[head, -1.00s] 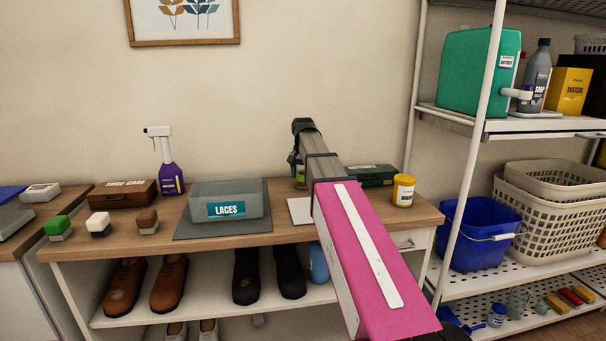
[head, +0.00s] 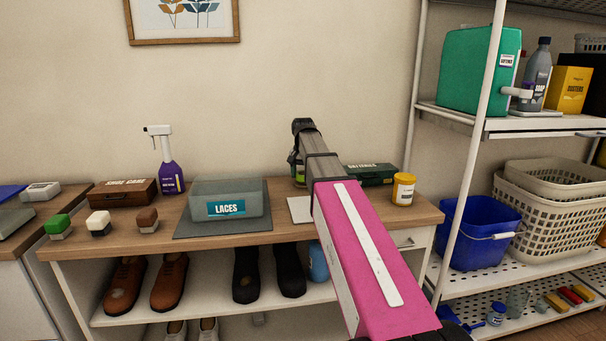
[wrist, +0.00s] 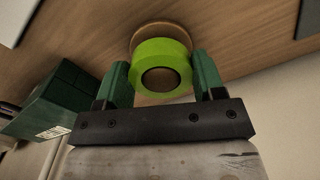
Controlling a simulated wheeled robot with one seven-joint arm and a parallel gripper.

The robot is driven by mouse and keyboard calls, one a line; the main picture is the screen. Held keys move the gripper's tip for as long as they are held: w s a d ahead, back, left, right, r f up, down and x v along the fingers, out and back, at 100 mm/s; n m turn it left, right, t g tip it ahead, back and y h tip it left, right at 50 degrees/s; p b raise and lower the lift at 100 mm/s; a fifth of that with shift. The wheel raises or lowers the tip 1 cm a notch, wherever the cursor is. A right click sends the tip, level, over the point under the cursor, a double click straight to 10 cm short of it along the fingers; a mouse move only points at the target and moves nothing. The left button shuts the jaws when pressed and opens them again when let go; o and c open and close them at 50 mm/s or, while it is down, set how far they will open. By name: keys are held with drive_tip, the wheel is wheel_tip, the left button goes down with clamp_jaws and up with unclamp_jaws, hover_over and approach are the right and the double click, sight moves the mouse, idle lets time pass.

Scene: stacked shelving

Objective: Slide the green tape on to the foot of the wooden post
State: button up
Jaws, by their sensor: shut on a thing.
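In the wrist view the green tape (wrist: 142,61), a bright ring, sits between the two dark green fingers of my gripper (wrist: 162,78), which is shut on it. A round tan wooden foot (wrist: 163,26) shows just beyond the tape. A brown round shape fills the tape's hole; it looks like the post seen end-on, but I cannot tell how far the ring is along it. In the head view my gripper (head: 298,158) is over the back of the bench, and my arm hides most of the post and tape.
White-posted shelving (head: 470,130) rises at the right.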

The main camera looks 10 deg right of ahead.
drive_tip(key=shift+f, duration=0.9)
idle(3.3)
drive_tip(key=o, duration=0.5)
drive_tip(key=shift+r, duration=0.1)
drive_tip(key=shift+r, duration=3.75)
